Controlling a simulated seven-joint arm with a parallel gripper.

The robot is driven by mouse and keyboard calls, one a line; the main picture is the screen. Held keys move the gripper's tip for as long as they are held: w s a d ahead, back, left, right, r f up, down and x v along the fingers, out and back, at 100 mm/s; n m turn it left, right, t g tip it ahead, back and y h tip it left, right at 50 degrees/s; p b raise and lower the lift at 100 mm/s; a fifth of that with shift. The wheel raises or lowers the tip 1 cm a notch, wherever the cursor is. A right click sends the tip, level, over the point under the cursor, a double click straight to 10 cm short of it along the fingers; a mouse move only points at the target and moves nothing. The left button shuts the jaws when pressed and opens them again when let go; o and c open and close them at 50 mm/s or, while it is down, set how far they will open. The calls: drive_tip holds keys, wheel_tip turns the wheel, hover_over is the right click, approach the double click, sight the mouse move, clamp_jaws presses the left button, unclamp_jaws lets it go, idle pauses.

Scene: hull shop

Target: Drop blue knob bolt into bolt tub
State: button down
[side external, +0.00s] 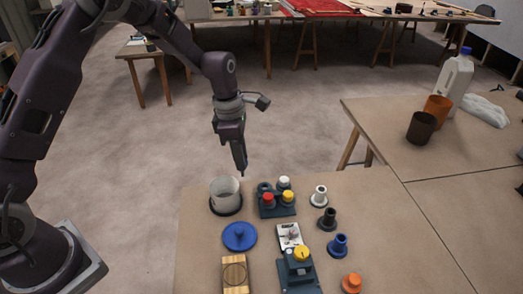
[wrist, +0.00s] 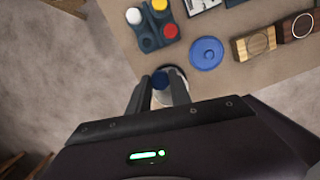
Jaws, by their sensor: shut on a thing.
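My gripper (side external: 241,171) is shut and points down, above and near the bolt tub (side external: 226,194), a pale open cylinder on a dark base. In the wrist view, the blue knob bolt (wrist: 160,80) shows between my fingers (wrist: 160,92), with part of the tub (wrist: 163,98) beneath and behind it. The fingers hide much of the tub there. In the side view the held bolt is too small to make out. Whether the bolt is squarely over the tub's mouth I cannot tell.
A bolt rack (side external: 278,208) with red, yellow and white knobs and one dark, seemingly empty socket stands right of the tub. A round blue lid (side external: 239,237) lies in front. Several flanged spools (side external: 319,196) stand further right. Floor lies open behind the table edge.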

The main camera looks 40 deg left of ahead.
drive_tip(key=s+a, duration=0.2)
drive_tip(key=s, duration=0.2)
hover_over(227, 179)
drive_tip(key=s+d, duration=0.3)
drive_tip(key=d, duration=0.1)
drive_tip(key=shift+s+a+f, duration=0.1)
drive_tip(key=shift+a+f, duration=0.05)
drive_tip(key=shift+f, duration=1.45)
drive_tip(key=shift+s+a+f, duration=0.1)
drive_tip(key=shift+f, duration=1.45)
drive_tip(key=c, duration=1.1)
unclamp_jaws()
